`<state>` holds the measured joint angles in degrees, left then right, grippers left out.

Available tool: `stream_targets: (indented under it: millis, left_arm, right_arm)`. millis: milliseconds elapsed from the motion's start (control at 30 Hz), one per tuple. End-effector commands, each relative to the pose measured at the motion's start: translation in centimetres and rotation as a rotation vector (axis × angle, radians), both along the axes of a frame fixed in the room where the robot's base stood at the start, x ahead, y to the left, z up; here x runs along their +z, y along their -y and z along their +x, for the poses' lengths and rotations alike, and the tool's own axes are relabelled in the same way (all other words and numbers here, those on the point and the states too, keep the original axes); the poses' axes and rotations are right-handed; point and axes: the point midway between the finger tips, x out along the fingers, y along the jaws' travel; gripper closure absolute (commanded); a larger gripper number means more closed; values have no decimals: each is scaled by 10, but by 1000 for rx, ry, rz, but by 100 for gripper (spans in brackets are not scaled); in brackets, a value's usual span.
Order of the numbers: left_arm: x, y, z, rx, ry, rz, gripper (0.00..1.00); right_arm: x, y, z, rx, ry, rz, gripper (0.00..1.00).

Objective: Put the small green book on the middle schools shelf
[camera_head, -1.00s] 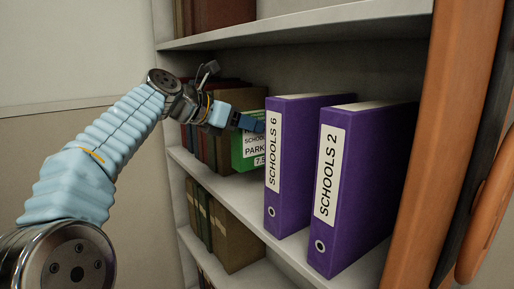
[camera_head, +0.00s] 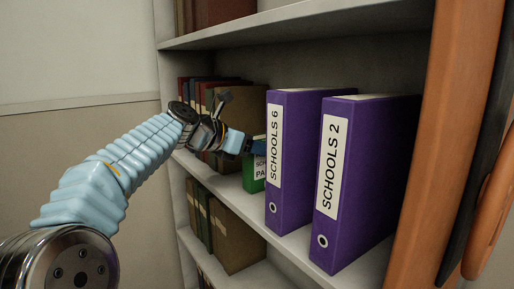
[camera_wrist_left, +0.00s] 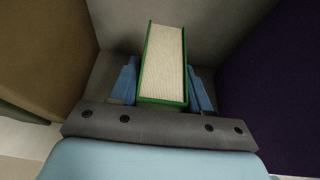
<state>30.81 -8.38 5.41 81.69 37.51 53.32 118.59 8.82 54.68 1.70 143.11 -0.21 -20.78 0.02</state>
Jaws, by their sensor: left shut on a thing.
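My left gripper (camera_head: 250,146) is shut on the green book from the front. In the left wrist view the blue fingers (camera_wrist_left: 162,88) stand on both sides of the book (camera_wrist_left: 163,60), whose pale page edges face the camera. Whether the book rests on the shelf board is hard to tell. My right gripper is not in view.
The purple SCHOOLS 2 binder (camera_head: 365,180) stands right of SCHOOLS 6. Brown and dark books (camera_head: 228,97) stand on the left of the same shelf. More books (camera_head: 235,235) stand on the shelf below.

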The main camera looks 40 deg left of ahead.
Motion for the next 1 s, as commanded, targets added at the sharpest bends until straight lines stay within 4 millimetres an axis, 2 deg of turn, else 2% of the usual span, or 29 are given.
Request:
stream_targets:
  millis: [33, 67, 200, 567, 667, 1000]
  left_arm:
    - [-2, 0, 0, 0, 1, 0, 93]
    - [-2, 0, 0, 0, 0, 0, 50]
    - [-2, 0, 0, 0, 0, 0, 29]
    - [3, -1, -2, 1, 1, 0, 28]
    - [8, -5, -15, 2, 2, 2, 28]
    - [37, -24, -82, 3, 2, 1, 28]
  right_arm:
    - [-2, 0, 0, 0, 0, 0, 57]
    - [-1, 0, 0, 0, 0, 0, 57]
    - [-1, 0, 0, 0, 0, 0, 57]
    - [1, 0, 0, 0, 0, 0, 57]
    - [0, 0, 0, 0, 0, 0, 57]
    - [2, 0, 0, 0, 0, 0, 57]
